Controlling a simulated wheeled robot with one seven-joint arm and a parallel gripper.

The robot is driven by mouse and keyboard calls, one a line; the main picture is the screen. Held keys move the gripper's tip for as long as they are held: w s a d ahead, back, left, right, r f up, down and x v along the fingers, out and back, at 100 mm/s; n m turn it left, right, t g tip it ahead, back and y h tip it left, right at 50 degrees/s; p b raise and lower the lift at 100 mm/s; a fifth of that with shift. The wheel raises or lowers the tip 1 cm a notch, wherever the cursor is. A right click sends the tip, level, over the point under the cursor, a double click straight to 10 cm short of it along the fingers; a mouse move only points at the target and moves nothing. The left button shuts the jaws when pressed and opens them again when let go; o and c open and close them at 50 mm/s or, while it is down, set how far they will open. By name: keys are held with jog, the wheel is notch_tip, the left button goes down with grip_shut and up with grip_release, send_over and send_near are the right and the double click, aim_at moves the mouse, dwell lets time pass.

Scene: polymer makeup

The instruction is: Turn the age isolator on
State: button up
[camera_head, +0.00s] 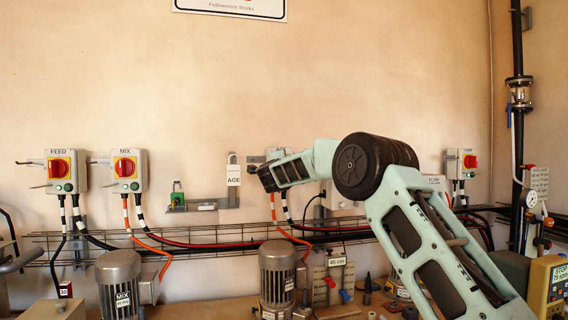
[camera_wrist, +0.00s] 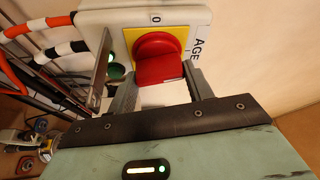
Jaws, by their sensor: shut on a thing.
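The age isolator (camera_wrist: 205,18) is a pale box labelled AGE, seen turned sideways in the wrist view. Its red rotary knob (camera_wrist: 157,62) sits on a yellow plate (camera_wrist: 130,35) with a 0 mark at the picture's top. My gripper (camera_wrist: 161,88) has a finger on each side of the knob's handle and is shut on it. A thin metal plate (camera_wrist: 101,68) stands out at the left, near a green button (camera_wrist: 117,71). In the head view my arm hides most of the isolator, and the knob is hidden there.
FEED (camera_head: 61,171) and MIX (camera_head: 126,170) isolators are on the wall at left; another isolator (camera_head: 462,163) is at right. Cables and a wire tray (camera_head: 190,238) run below, above motors (camera_head: 277,272).

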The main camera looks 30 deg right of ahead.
jog(key=shift+m+g+p, duration=0.5)
jog(key=shift+m+p, duration=0.05)
jog(key=shift+m, duration=0.65)
jog(key=o, duration=1)
jog(key=shift+f, duration=0.1)
jog(key=shift+y, duration=0.3)
